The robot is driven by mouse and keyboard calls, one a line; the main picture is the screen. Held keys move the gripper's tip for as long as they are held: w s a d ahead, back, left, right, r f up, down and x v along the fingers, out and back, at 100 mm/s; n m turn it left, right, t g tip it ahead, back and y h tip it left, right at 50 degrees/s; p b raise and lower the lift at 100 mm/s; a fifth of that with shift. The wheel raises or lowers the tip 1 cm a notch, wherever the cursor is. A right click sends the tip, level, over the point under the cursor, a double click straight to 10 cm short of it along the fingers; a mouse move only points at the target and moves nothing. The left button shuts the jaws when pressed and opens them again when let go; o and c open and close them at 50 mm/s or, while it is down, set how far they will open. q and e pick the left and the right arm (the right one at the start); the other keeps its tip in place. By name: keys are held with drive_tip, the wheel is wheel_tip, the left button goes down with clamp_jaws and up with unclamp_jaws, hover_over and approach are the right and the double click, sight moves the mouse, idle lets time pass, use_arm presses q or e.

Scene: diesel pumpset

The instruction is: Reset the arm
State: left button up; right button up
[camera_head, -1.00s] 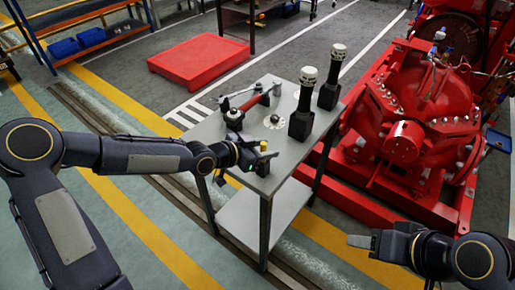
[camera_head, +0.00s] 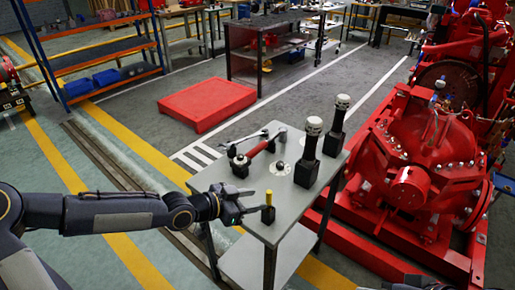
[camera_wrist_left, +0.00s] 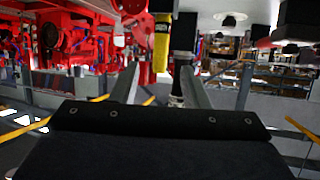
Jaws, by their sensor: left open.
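My left gripper (camera_head: 248,203) is open at the near left edge of the grey table (camera_head: 300,207). A small yellow-topped tool with a black base (camera_head: 268,204) stands just right of its fingertips. In the left wrist view the open fingers (camera_wrist_left: 160,78) show with nothing clearly held. The yellow piece (camera_wrist_left: 161,42) lies ahead of the gap, apart from the fingers as far as I can tell.
On the table are two black tools with white tops (camera_head: 309,150) (camera_head: 336,127), a red-handled tool (camera_head: 256,152) and a wrench (camera_head: 245,138). A red pump (camera_head: 420,175) stands close on the right. A red platform (camera_head: 206,103) lies on the floor behind.

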use_arm(q)
drive_tip(key=s+a+r+n+g+y+p, duration=0.15)
drive_tip(key=s+a+n+y, duration=0.35)
drive_tip(key=s+a+y, duration=0.7)
drive_tip(key=s+a+r+n+h, duration=0.2)
drive_tip(key=s+r+n, duration=0.1)
drive_tip(key=s, duration=0.4)
drive_tip(key=s+a+r+n+h, duration=0.1)
drive_tip(key=s+r+n+h, duration=0.1)
drive_tip(key=s, duration=0.5)
drive_tip(key=shift+s+a+r+n+g+h, duration=0.25)
drive_tip(key=shift+a+r+n+g+h, duration=0.2)
drive_tip(key=shift+n, duration=0.75)
